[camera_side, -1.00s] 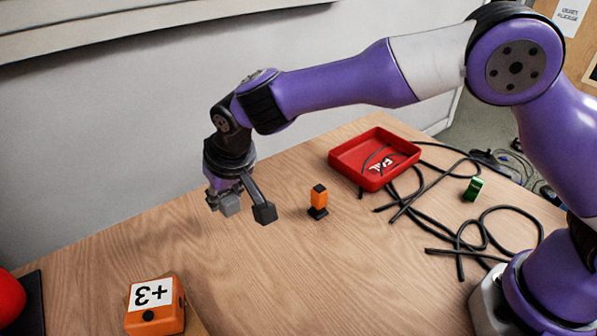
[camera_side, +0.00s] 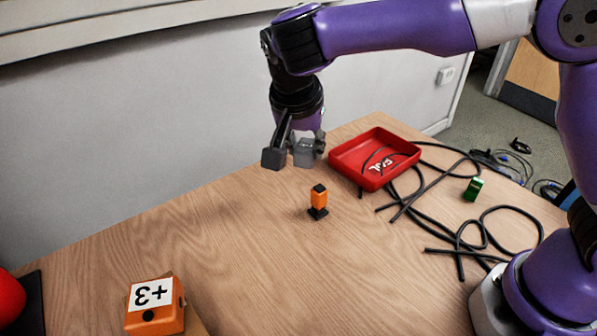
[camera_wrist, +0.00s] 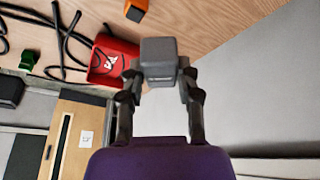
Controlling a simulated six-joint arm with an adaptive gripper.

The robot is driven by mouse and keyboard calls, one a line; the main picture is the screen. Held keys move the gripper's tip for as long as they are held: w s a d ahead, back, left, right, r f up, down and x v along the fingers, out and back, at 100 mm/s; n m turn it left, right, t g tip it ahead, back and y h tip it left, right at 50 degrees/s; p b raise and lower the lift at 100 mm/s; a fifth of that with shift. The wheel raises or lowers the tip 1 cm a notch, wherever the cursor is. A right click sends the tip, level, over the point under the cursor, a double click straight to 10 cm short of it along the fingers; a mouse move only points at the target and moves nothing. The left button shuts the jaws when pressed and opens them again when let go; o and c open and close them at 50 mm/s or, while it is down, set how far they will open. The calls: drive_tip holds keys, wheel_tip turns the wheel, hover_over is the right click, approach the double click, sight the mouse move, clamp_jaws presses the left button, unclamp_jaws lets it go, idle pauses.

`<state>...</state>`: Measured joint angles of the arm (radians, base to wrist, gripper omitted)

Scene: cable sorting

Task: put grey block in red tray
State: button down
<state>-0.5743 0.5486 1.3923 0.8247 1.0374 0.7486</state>
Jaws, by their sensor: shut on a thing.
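The grey block (camera_side: 306,154) is held between the fingers of my gripper (camera_side: 296,150), up in the air to the left of the red tray. In the wrist view the block (camera_wrist: 159,52) sits between the two fingertips of my gripper (camera_wrist: 160,74). The red tray (camera_side: 345,172) lies on the table, with a white label and part of a dark cable inside. It also shows in the wrist view (camera_wrist: 126,48), left of the block.
A small orange and black piece (camera_side: 319,199) stands on the table in front of the tray. Black cables (camera_side: 462,232) and a green block (camera_side: 473,189) lie to the right. An orange box marked +3 (camera_side: 155,306) is at front left. The middle-left table is clear.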

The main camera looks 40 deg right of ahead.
drive_tip(key=s+d+m+g+h, duration=0.1)
drive_tip(key=s+d+m+g, duration=0.15)
drive_tip(key=d+m, duration=0.6)
drive_tip(key=n, duration=0.1)
hover_over(377, 159)
drive_tip(key=a, duration=0.2)
wheel_tip(377, 159, down, 6)
drive_tip(key=shift+s+f, duration=0.1)
drive_tip(key=shift+f, duration=0.1)
drive_tip(key=shift+d+f, duration=0.2)
drive_tip(key=shift+f, duration=1.9)
drive_tip(key=shift+f, duration=0.1)
drive_tip(key=c, duration=0.5)
unclamp_jaws()
drive_tip(key=shift+c, duration=0.2)
